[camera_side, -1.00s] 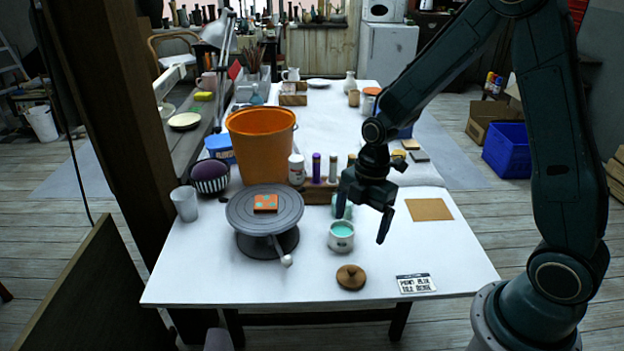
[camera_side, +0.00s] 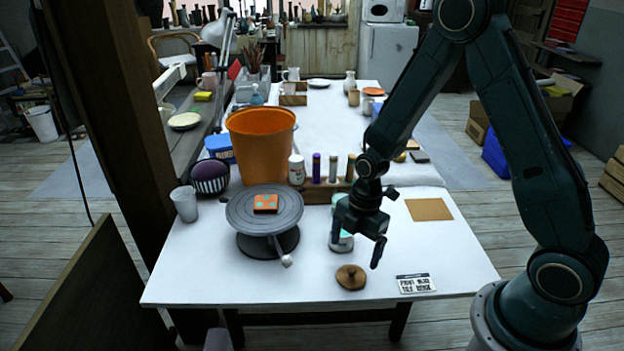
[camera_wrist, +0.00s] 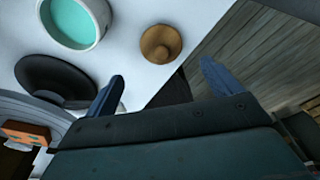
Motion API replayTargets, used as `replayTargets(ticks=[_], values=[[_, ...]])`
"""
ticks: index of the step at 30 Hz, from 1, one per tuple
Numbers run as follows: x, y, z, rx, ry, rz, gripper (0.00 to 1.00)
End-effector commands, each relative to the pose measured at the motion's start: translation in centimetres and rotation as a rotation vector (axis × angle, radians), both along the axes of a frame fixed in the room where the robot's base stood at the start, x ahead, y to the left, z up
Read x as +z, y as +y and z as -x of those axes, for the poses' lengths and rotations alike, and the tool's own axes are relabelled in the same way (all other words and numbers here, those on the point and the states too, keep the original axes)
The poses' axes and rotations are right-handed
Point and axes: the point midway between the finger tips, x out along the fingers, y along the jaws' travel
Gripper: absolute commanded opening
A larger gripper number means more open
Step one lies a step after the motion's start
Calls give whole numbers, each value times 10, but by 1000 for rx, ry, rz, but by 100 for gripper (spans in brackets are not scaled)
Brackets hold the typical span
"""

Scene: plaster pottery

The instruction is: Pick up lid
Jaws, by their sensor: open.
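The lid (camera_side: 351,277) is a small round brown wooden disc with a knob on top. It lies flat on the white table near its front edge, and also shows in the wrist view (camera_wrist: 160,44) beyond my fingertips, slightly left of the middle between them. My gripper (camera_side: 355,252) is open and empty, above the table and just behind the lid in the side view. In the wrist view my gripper's two fingers (camera_wrist: 163,80) stand apart.
A grey turntable (camera_side: 264,210) with an orange tile (camera_side: 266,203) stands left of the gripper. A label card (camera_side: 416,284) lies right of the lid. A brown square board (camera_side: 429,209) lies farther back. An orange bucket (camera_side: 262,141) and several bottles stand behind.

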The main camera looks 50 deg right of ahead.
Motion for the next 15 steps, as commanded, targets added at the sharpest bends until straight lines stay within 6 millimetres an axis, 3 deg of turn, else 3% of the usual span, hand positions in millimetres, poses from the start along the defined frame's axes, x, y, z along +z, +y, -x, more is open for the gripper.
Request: replayTargets(ticks=[6,15], values=[[-16,2,0,0,0,0,90],[-19,2,0,0,-1,1,90]])
